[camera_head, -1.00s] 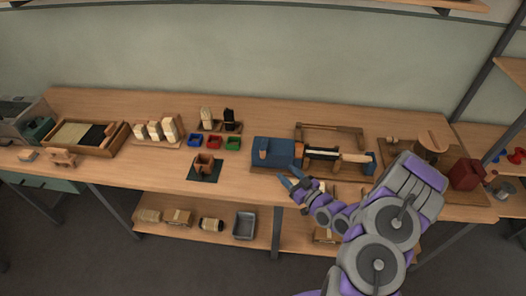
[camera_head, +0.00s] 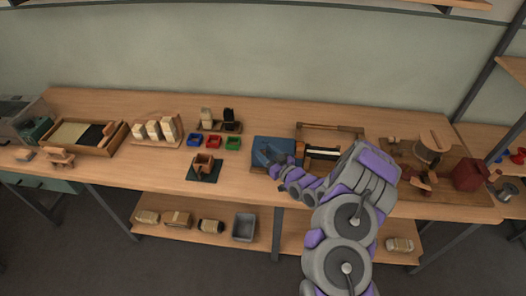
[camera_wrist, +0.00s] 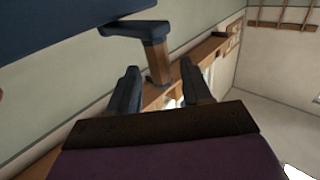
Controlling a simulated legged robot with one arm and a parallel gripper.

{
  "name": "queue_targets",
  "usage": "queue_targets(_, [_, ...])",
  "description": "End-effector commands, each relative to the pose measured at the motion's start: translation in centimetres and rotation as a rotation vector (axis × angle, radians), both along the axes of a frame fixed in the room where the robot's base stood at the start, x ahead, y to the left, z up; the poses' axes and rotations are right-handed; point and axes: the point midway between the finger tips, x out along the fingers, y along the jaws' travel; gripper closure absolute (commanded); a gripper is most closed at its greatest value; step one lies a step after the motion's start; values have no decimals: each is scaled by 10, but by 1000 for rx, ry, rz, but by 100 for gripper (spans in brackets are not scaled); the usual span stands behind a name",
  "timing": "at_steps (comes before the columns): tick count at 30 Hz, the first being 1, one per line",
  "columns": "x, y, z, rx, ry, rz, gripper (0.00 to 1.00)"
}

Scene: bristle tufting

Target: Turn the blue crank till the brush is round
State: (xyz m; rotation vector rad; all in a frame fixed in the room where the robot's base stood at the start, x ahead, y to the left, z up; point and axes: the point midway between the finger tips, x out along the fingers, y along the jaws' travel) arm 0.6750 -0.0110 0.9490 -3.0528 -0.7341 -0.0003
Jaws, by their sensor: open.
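The blue crank (camera_wrist: 138,28) shows in the wrist view as a dark blue arm with a wooden grip (camera_wrist: 158,62). My gripper (camera_wrist: 160,70) is open, with one finger on either side of the grip's lower end. I cannot tell whether either finger touches it. In the head view my gripper (camera_head: 269,160) is at the front of the blue housing (camera_head: 268,145) and hides the crank there. The brush (camera_head: 322,151) lies sideways to the right of the housing, with a pale band and dark parts. My arm hides its right end, and its roundness is too small to judge.
Small blue, red and green trays (camera_head: 213,142) and a wooden holder on a dark mat (camera_head: 204,170) stand left of the housing. A wooden frame (camera_head: 330,129) stands behind the brush. A red block (camera_head: 468,175) is at the right. Bare bench lies along the back.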

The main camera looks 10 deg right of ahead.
Motion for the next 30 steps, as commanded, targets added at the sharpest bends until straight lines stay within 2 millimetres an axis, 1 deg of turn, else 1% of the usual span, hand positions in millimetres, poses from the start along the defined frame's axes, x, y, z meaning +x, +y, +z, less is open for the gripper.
queue_targets(3, [11,6,-1,-4,-2,2,51])
queue_targets(6, [16,8,-1,-2,0,1,51])
queue_targets(11, [20,11,0,0,1,0,51])
queue_targets(18, [20,10,0,0,1,0,51])
queue_targets(30, [20,10,0,-1,0,0,90])
